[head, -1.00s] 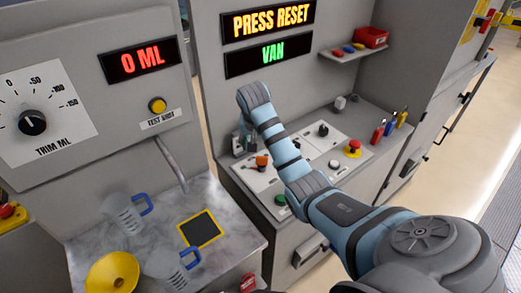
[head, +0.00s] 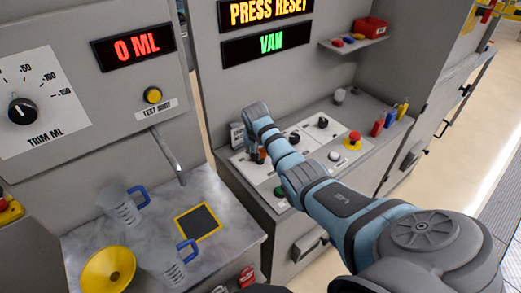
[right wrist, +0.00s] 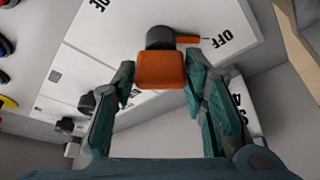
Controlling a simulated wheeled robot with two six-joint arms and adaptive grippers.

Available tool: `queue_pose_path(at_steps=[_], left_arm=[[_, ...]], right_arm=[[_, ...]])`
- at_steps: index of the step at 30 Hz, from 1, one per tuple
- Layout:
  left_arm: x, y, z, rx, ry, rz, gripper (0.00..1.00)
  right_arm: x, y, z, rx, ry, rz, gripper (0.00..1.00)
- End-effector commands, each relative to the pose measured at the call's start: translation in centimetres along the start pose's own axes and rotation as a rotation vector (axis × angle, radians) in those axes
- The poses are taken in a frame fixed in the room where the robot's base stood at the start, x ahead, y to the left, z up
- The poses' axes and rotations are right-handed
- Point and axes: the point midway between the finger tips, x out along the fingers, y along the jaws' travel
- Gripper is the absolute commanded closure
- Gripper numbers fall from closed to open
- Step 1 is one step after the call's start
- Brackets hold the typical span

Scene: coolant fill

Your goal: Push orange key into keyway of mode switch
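The orange key (right wrist: 160,71) faces the right wrist camera, in front of the dark round mode switch (right wrist: 160,38), which has a small orange pointer beside the OFF lettering. How deep the key sits in the keyway is hidden behind its head. My right gripper (right wrist: 158,80) is open, with its teal fingers on either side of the key; a small gap shows at the left finger, and contact at the right cannot be told. In the head view a bit of orange (head: 262,154) shows at the console, mostly covered by my right arm. My left gripper is not in view.
On the console are a red emergency button (head: 355,137), a green button (head: 279,191) and black knobs. Coloured bottles (head: 378,128) stand at its right. A side counter holds clear jugs (head: 120,207) and a yellow funnel (head: 107,270). The displays read PRESS RESET and VAN.

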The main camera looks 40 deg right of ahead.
Motion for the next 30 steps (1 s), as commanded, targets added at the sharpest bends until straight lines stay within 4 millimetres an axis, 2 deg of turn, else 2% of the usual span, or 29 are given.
queue_pose_path(at_steps=[1, 4, 5, 9, 22, 23, 24, 27, 30], left_arm=[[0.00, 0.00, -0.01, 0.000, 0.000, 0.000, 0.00], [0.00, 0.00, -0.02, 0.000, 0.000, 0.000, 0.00], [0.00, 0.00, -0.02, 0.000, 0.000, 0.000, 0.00], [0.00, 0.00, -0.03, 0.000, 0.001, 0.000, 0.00], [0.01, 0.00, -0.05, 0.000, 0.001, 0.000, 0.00], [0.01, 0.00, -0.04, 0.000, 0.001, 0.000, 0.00], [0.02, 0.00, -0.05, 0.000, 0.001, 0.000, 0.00], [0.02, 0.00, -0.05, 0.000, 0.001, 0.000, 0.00], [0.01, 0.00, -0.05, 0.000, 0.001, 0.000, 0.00]], right_arm=[[0.00, 0.00, 0.01, 0.000, 0.000, 0.000, 0.74], [0.00, 0.00, 0.01, 0.000, 0.000, 0.000, 0.90], [0.00, 0.00, 0.01, 0.000, 0.000, 0.000, 0.66], [-0.01, 0.00, 0.01, 0.000, 0.000, 0.000, 0.85], [0.09, 0.00, 0.08, 0.000, -0.001, 0.000, 0.85], [0.09, 0.00, 0.09, 0.000, -0.001, 0.000, 0.59], [0.10, 0.01, 0.09, 0.000, -0.001, 0.000, 0.53], [0.09, 0.00, 0.08, 0.000, -0.001, 0.000, 0.41], [0.08, 0.00, 0.06, 0.000, -0.001, 0.000, 0.41]])
